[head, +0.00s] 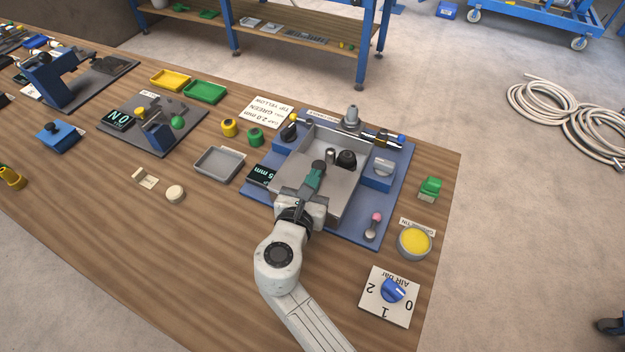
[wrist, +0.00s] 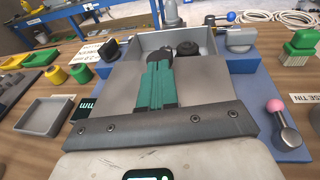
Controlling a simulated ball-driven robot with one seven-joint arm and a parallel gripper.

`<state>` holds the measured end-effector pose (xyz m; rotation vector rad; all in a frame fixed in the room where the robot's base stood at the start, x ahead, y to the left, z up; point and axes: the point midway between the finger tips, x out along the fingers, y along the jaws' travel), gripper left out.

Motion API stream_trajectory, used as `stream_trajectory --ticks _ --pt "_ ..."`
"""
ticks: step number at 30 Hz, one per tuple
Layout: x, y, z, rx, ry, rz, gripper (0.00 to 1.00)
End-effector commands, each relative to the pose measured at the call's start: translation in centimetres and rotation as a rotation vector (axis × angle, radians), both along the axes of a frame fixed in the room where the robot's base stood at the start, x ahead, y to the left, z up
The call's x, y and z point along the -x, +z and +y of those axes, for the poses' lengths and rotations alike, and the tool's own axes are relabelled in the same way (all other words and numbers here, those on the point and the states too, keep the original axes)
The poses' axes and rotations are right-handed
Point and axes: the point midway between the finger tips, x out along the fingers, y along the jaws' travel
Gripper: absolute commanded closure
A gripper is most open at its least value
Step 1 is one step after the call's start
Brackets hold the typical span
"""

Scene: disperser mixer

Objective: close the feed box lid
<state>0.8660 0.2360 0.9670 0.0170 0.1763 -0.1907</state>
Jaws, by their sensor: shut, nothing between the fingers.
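The feed box (head: 338,135) is a grey, open-topped metal box on a blue base plate; its far end also shows in the wrist view (wrist: 148,42). The far part is open, showing a black round part (head: 346,159) and a small metal post. My gripper (head: 319,168), with green fingers, is shut and empty. It points away over the panel, tips near the open part (wrist: 160,60). I cannot tell whether it touches the panel.
A blue-grey knob block (head: 382,173) and a pink-tipped lever (head: 374,226) stand right of the box. A small display (head: 260,175) and grey tray (head: 218,163) are to its left. A metal nozzle (head: 351,117) and rod stand behind. Bare wood lies at the near left.

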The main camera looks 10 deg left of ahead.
Motion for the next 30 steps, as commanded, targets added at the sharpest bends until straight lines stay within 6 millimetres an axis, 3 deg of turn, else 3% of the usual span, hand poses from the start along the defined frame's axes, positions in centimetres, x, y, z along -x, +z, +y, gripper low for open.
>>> stream_trajectory --ticks 5,12,15,20,30 --pt "-2.4 0.0 -0.9 0.0 -0.004 -0.002 1.0" --pt "-8.7 -0.1 -3.2 0.001 -0.004 -0.003 1.0" --pt "-10.5 -0.2 -3.8 0.002 -0.002 -0.002 1.0" --pt "-11.8 0.0 -4.3 0.0 0.0 0.0 1.0" --pt "-12.1 0.2 -4.5 -0.002 -0.002 -0.002 1.0"
